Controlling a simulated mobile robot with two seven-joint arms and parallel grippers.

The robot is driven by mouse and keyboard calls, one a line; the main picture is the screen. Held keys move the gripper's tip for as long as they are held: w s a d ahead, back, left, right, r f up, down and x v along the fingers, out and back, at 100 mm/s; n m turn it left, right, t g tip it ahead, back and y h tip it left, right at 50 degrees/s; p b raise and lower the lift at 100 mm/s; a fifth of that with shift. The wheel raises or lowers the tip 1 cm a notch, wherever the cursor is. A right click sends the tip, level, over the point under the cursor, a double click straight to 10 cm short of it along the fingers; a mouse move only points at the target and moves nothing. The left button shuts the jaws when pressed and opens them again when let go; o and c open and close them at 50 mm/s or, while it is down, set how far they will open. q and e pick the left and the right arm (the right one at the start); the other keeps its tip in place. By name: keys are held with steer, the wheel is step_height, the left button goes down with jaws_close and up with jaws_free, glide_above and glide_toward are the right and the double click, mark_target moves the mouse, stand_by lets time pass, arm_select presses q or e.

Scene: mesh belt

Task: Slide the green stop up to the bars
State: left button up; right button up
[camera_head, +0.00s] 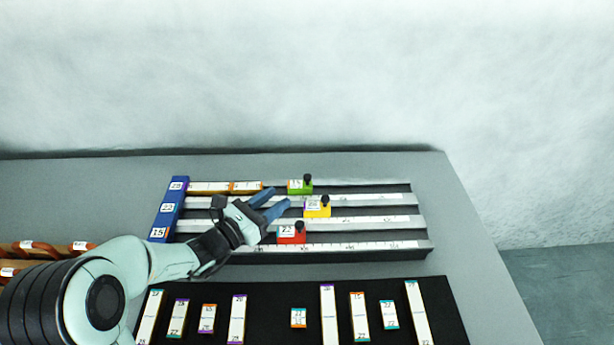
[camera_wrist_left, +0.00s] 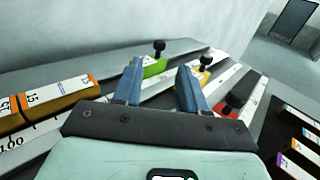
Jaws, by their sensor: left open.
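The green stop (camera_head: 300,187), with a black knob, sits on the farthest rail; in the left wrist view it (camera_wrist_left: 154,68) shows beyond and between my fingers. Two bars lie end to end on that rail: a pale one (camera_head: 208,188) by the blue end block (camera_head: 168,210), then a shorter orange-sided one (camera_head: 245,187). A bare gap separates the shorter bar from the green stop. My left gripper (camera_head: 277,199) is open and empty, its blue fingertips left of and just nearer than the green stop. Whether it touches anything is unclear. My right gripper is out of view.
A yellow stop (camera_head: 318,207) and a red stop (camera_head: 291,233) sit on nearer rails, close to my left gripper. Several labelled bars lie on a black mat (camera_head: 265,300) in front. More pieces lie at the left edge (camera_head: 40,247). The rails are clear to the right.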

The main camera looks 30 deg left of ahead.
mark_target(305, 178)
arm_select(q)
steer(key=b+x, duration=0.1)
steer(key=x, duration=1)
steer(key=shift+w+d, duration=0.2)
steer(key=shift+w, duration=0.1)
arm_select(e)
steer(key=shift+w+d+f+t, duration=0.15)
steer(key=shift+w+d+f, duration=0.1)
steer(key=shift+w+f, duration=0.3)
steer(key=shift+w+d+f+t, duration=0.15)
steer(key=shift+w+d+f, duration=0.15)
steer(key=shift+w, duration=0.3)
arm_select(q)
steer(key=shift+c, duration=0.2)
